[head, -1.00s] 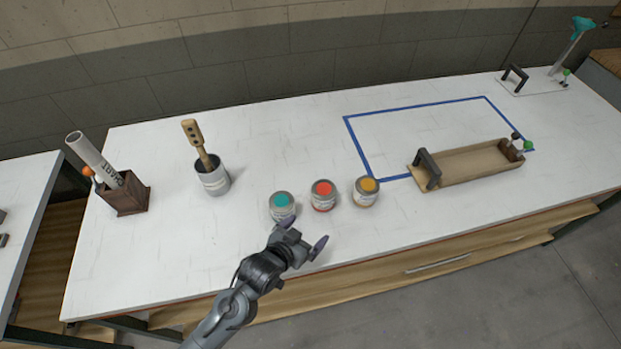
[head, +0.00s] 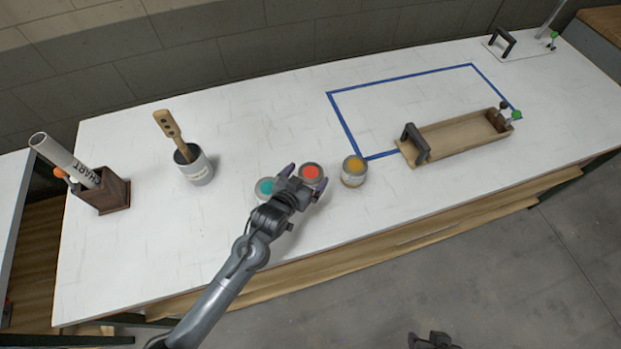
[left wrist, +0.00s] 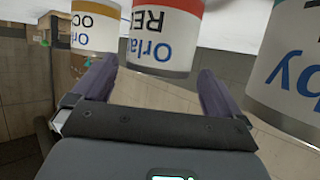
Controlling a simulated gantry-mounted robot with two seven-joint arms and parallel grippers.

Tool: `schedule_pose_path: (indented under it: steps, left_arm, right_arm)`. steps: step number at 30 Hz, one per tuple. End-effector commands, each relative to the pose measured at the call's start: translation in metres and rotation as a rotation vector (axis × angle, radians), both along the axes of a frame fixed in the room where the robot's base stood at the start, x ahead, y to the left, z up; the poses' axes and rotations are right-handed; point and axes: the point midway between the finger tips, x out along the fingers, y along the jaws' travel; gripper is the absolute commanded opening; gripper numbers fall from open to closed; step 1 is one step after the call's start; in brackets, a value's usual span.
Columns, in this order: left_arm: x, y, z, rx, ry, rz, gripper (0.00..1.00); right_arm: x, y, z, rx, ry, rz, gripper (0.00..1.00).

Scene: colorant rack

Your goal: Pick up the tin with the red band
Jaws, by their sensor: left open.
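The tin with the red band (head: 311,171) stands upright on the white bench between a teal-topped tin (head: 264,187) and an ochre-topped tin (head: 354,165). My left gripper (head: 304,180) is open at its near side, with its fingers pointing at it. In the left wrist view, the red-band tin (left wrist: 163,42) appears upside down, labelled "RE…", between the two spread fingers of the gripper (left wrist: 155,85). Whether the fingers touch it, I cannot tell. My right gripper (head: 430,341) seems to show only as a dark part at the bottom edge; its jaws are unclear.
A wooden tray (head: 455,137) with a dark handle stands to the right, by a blue taped outline (head: 345,125). A white pot (head: 198,168) with a wooden stick and a dark wood box (head: 110,196) stand to the left. The neighbouring tins are close to the gripper.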

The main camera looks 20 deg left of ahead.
Motion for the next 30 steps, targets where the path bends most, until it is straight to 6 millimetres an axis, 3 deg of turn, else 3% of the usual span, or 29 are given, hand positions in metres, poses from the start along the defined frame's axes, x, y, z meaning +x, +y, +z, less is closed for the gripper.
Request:
schedule_pose_path:
  steps: [9,20,30]
  left_arm:
    - [0.035,-0.006,-0.017,0.0,-0.001,-0.001,1.0]
    - [0.042,-0.006,-0.019,0.0,0.0,-0.001,1.0]
    - [0.042,-0.006,-0.02,0.0,0.0,-0.001,0.49]
  right_arm:
    - [0.001,-0.001,-0.004,-0.006,-0.002,0.004,0.43]
    - [0.001,0.0,-0.004,0.0,-0.003,0.0,0.43]
    - [0.001,0.001,-0.004,0.006,-0.003,-0.003,0.43]
